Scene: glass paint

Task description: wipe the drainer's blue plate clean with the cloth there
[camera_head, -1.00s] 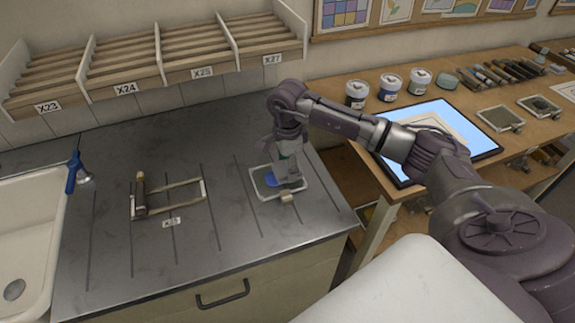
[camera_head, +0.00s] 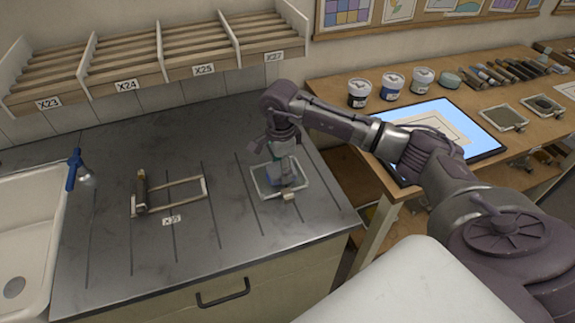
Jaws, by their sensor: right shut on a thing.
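The plate (camera_head: 299,187), a glass slab with a pale rim, lies flat on the grey drainer top (camera_head: 236,225), with a small pale block at its front edge. My right gripper (camera_head: 283,166) points down over the plate and is shut on a pale grey-blue bundle that looks like the cloth (camera_head: 285,178). The cloth is at the plate's surface; exact contact is hard to tell. Little clear blue shows on the plate, and the cloth and gripper hide its middle. My left gripper is out of view.
A wooden frame (camera_head: 178,183) with a dark-handled tool lies left of the plate. A slatted rack (camera_head: 150,60) stands behind. Paint jars (camera_head: 392,86) and a light panel (camera_head: 484,143) are on the right bench.

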